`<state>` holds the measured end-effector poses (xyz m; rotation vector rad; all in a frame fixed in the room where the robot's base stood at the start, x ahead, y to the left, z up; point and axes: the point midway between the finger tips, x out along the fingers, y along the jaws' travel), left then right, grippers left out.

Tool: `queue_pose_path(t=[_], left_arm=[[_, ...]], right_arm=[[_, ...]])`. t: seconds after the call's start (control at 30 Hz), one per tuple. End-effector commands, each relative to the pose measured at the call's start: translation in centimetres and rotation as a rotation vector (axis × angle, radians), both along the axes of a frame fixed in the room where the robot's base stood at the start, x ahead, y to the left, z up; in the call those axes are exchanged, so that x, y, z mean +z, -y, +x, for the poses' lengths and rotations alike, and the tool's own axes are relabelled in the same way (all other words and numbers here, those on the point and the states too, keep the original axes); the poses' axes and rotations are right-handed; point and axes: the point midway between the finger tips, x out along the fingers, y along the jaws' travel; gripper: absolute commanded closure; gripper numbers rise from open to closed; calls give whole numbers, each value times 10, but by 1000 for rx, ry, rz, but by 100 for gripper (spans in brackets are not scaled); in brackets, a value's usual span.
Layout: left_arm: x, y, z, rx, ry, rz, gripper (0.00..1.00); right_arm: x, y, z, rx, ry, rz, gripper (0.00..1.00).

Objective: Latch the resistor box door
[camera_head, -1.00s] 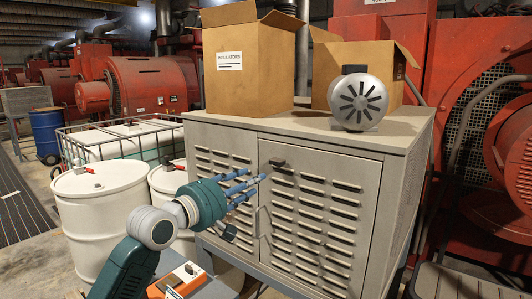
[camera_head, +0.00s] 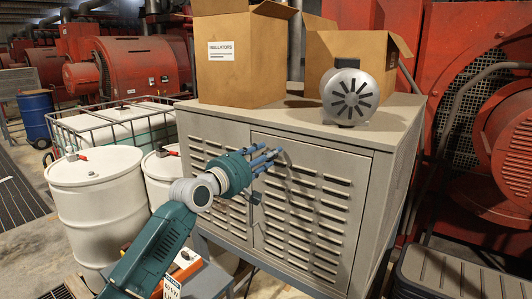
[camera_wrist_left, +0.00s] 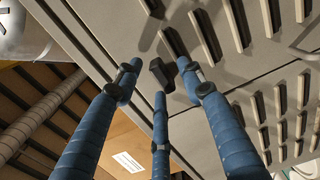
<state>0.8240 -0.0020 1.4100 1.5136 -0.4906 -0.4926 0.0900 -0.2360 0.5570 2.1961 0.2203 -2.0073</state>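The grey resistor box (camera_head: 210,127) has a louvred door (camera_head: 312,205) on its front. The door looks flush or nearly flush with the frame. My left gripper (camera_head: 272,160) is at the door's upper left part, its blue fingers pointing at the black latch handle. In the left wrist view the latch handle (camera_wrist_left: 160,74) lies between the three fingertips of the gripper (camera_wrist_left: 159,78). The fingers are spread around it, and I see no clear grip. In the head view the fingers mostly hide the latch. My right gripper is not in view.
On the box stand a carton marked insulators (camera_head: 238,60), an open carton (camera_head: 318,55) and a round grey motor (camera_head: 352,97). White drums (camera_head: 100,205) stand left of the box, near my left arm. An orange-and-white item (camera_head: 180,270) lies below the arm. Red machines fill the back.

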Motion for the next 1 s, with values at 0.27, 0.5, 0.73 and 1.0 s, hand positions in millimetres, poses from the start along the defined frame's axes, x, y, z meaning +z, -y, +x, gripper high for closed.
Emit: queue_pose_path(t=[0.27,0.5,0.73,1.0], left_arm=[[0,1,0,0,1,-1,66],[0,0,0,0,1,-1,100],[-1,0,0,0,12,16,100],[-2,1,0,0,89,119,100]], right_arm=[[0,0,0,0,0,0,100],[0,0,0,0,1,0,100],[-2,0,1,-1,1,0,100],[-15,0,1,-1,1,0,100]])
